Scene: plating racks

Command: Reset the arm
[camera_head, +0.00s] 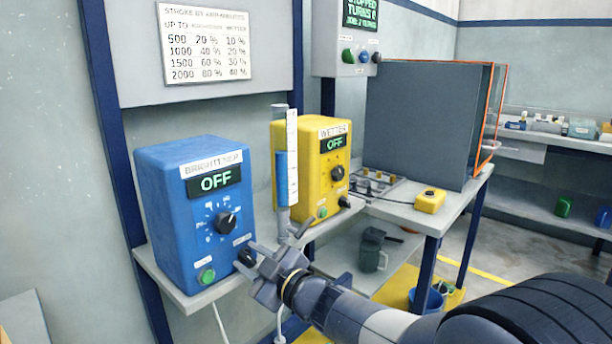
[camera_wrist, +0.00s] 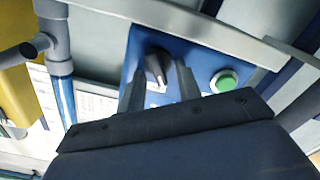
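My gripper (camera_head: 258,262) is in front of the lower right of the blue brightener box (camera_head: 213,245), whose display reads OFF. In the wrist view its two dark fingers (camera_wrist: 161,88) stand apart, open, with a black switch knob (camera_wrist: 157,66) on the blue panel showing between and beyond their tips. Clear space shows beside the knob; whether a finger touches it I cannot tell. A green button (camera_wrist: 224,81) is right of the fingers. My arm reaches in from the lower right in the head view.
A clear tube with blue liquid (camera_head: 287,165) stands close behind my gripper. The yellow wetter box (camera_head: 313,175), reading OFF, is to its right. A grey panel (camera_head: 418,125) stands on the bench beyond. A jug (camera_head: 372,250) is on the lower shelf.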

